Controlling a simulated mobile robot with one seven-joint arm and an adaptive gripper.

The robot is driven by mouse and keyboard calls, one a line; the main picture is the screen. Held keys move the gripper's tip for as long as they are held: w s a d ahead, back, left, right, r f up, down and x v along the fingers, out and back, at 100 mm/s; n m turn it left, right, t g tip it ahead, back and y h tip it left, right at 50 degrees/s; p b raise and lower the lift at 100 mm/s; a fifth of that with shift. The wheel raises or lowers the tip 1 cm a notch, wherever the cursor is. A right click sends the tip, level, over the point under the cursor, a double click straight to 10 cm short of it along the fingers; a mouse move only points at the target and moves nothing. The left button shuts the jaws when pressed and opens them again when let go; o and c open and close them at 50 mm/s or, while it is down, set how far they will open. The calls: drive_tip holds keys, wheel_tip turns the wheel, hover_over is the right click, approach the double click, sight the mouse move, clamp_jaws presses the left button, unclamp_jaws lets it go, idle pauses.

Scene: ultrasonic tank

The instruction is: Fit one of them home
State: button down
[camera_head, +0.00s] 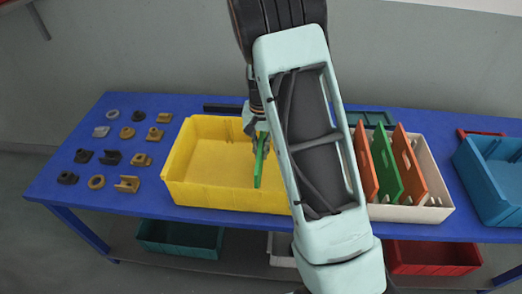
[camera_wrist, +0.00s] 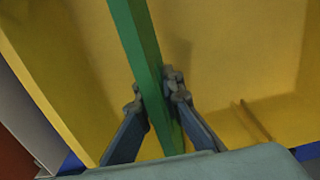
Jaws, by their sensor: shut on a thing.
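My gripper (camera_wrist: 158,98) is shut on a green divider (camera_wrist: 138,45), with one finger on each side of it. In the head view the green divider (camera_head: 260,160) stands nearly upright and edge-on, over or inside the right part of the yellow bin (camera_head: 182,198). I cannot tell whether its lower edge touches the bin. The white bin (camera_head: 408,214) to the right holds an orange divider (camera_head: 366,165), a green one (camera_head: 386,168) and another orange one (camera_head: 409,160). In the wrist view a pair of thin ridges (camera_wrist: 252,120) shows on the yellow bin. My arm hides the gap between the bins.
A blue bin (camera_head: 490,185) is at the right. Green (camera_head: 180,237) and red (camera_head: 433,256) bins stand on the shelf below.

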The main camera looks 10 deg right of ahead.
sight(261, 137)
drive_tip(key=shift+f+b, duration=1.05)
drive_tip(key=shift+f, duration=0.55)
drive_tip(key=c, duration=2)
unclamp_jaws()
drive_tip(key=shift+r, duration=0.1)
wheel_tip(261, 137, up, 12)
drive_tip(key=shift+f, duration=0.1)
